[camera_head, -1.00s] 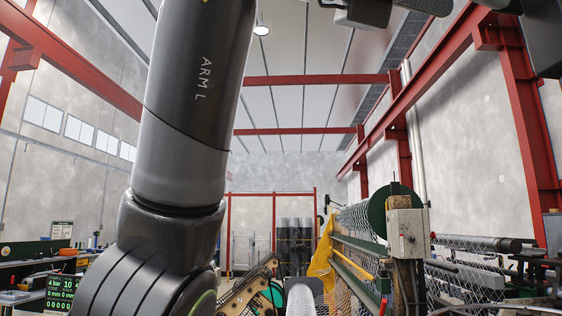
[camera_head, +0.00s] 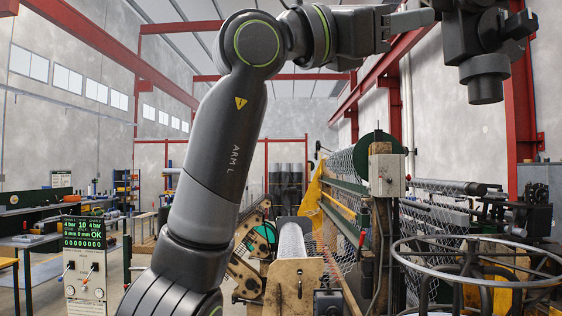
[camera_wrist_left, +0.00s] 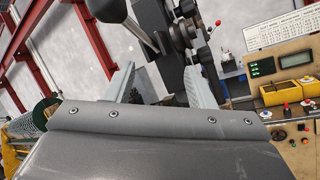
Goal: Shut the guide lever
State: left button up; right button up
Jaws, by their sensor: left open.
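My left gripper (camera_head: 422,16) is raised at the top of the head view, pointing right, beside a dark overhead mechanism (camera_head: 484,72). In the left wrist view its two pale fingers (camera_wrist_left: 160,78) are apart, with nothing held between them. Beyond the fingers is a dark machine head (camera_wrist_left: 180,35). A lever with a thick dark grip and a grey rod (camera_wrist_left: 138,24) runs in at the upper left, apart from the fingers; it looks like the guide lever, but I cannot be certain. A small red-tipped handle (camera_wrist_left: 217,23) is to its right. My right gripper is out of view.
A panel with yellow boxes (camera_wrist_left: 284,92) and knobs is at the right of the wrist view. A round metal ring frame (camera_head: 480,281) stands at the lower right. A wire-mesh machine with a grey switch box (camera_head: 386,175) is behind. A control display (camera_head: 84,231) is at left.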

pick_arm(q)
jog(key=w+f+b+v, duration=0.15)
jog(key=b+v, duration=0.55)
jog(key=v, duration=0.9)
jog(key=w+f+n, duration=0.4)
jog(key=w+f, duration=0.2)
jog(key=w, duration=0.3)
jog(key=w+f+n+h, duration=0.1)
jog(key=w+f+n, duration=0.3)
jog(key=w+f, duration=0.2)
jog(key=w+p, duration=0.1)
jog(key=w, duration=0.1)
jog(key=shift+w+a+f, duration=0.35)
jog(key=shift+w, duration=0.05)
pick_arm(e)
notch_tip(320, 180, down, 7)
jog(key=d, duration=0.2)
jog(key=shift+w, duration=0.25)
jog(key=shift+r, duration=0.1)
